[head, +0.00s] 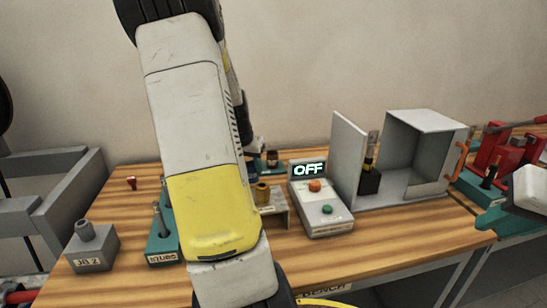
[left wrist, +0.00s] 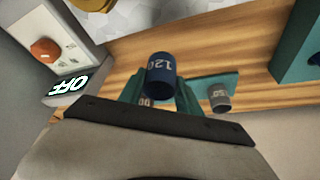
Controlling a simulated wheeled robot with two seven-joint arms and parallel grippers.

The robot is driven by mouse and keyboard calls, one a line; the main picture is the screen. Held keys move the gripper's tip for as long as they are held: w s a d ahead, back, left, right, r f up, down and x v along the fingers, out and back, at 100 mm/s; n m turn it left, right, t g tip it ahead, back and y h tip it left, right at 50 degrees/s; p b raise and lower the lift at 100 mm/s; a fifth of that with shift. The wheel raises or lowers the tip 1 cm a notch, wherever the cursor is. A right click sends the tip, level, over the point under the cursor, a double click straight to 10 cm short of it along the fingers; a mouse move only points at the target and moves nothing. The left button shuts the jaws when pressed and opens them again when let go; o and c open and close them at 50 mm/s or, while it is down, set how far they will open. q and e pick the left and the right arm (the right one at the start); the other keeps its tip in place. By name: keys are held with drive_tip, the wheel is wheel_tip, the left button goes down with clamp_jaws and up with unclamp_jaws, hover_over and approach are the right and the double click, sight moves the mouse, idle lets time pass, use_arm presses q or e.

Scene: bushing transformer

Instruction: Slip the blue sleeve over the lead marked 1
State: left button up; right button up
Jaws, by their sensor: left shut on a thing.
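The blue sleeve (left wrist: 161,72), printed with 120, stands out in the middle of the left wrist view, nearer than the things behind it. I cannot make out a lead marked 1 in either view.
A control box (head: 322,208) reads OFF. An open grey cabinet (head: 420,155) stands right. The JB 2 block (head: 92,248) and a teal stand (head: 163,243) are left.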

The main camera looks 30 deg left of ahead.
use_arm(q)
drive_tip(key=shift+w+v, duration=0.25)
drive_tip(key=shift+v, duration=0.9)
drive_tip(key=shift+w+v, duration=0.25)
drive_tip(key=shift+v, duration=0.9)
drive_tip(key=shift+d+r, duration=0.15)
